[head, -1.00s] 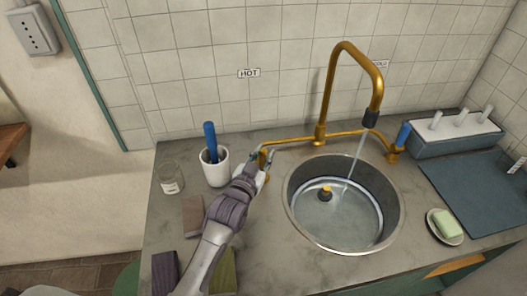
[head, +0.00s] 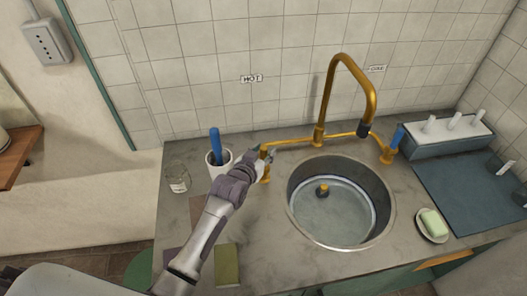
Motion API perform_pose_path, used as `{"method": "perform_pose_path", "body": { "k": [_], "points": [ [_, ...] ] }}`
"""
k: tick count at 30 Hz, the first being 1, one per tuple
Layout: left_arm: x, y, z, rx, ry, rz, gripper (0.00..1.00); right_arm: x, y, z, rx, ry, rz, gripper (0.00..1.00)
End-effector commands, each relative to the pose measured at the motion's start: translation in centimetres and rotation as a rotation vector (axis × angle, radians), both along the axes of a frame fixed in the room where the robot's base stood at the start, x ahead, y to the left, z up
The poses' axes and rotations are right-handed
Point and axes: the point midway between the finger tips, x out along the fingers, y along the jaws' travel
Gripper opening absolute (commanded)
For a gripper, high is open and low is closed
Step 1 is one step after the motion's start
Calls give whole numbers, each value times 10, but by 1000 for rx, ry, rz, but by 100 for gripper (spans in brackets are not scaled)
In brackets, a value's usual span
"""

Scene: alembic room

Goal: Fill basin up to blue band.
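The round metal basin (head: 291,205) is sunk in the counter and holds clear water. A thin bluish band runs around its inner wall, close to the water's edge; I cannot tell exactly how the two line up. A dark stopper with a brass knob (head: 323,190) sits inside. The brass spout (head: 345,62) arches over the basin, with no stream visible. My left gripper (head: 264,160) is at the brass tap (head: 265,178) under the HOT label (head: 251,78). Its fingers overlap the tap, so grip is unclear. The COLD-side tap has a blue handle (head: 397,138). My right gripper is out of view.
A white cup (head: 213,170) with a blue-handled tool and a glass jar (head: 177,180) stand left of my gripper. A green sponge (head: 228,265) lies near the front. Soap on a dish (head: 432,226), a blue mat (head: 470,190) and a rack (head: 447,140) are right.

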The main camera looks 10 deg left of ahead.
Motion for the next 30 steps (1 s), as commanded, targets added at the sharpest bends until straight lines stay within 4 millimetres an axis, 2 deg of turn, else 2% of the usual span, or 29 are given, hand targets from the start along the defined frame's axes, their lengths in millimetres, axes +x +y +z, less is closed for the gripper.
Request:
{"method": "perform_pose_path", "body": {
  "k": [9, 13, 17, 24, 30],
  "points": [
    [-1, 0, 0, 1, 0, 0, 51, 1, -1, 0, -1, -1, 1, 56],
    [-9, 2, 2, 2, 0, -1, 51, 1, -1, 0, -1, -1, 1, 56],
    [-29, 6, 8, 2, 0, -1, 51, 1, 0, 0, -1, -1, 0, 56],
    [-77, 15, 24, 2, 1, -1, 51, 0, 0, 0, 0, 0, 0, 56],
    [-104, 21, 33, 2, 1, -1, 51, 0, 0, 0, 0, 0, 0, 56]
  ]
}}
